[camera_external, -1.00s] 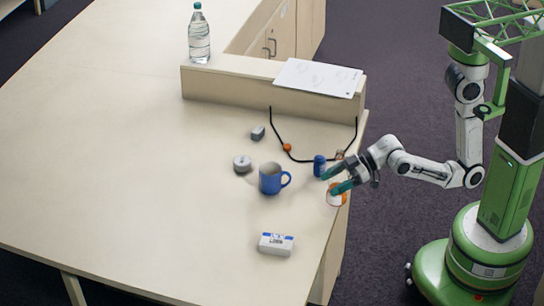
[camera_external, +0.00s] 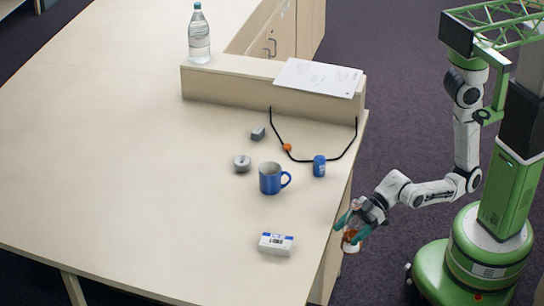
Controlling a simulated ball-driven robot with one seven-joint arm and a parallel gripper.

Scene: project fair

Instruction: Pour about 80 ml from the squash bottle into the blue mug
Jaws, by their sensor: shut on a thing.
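The blue mug (camera_external: 270,181) stands upright on the table, its handle to the right. My gripper (camera_external: 350,226) is shut on the squash bottle (camera_external: 351,242), a small clear bottle with orange-brown liquid. The bottle is held off the table, just past its right edge in the picture, right of and below the mug. The fingers and wrist cover part of the bottle, and its exact tilt is hard to tell.
A grey round thing (camera_external: 242,163) and small grey block (camera_external: 258,133) lie behind left. A white box (camera_external: 276,244) lies in front. The table's left side is clear.

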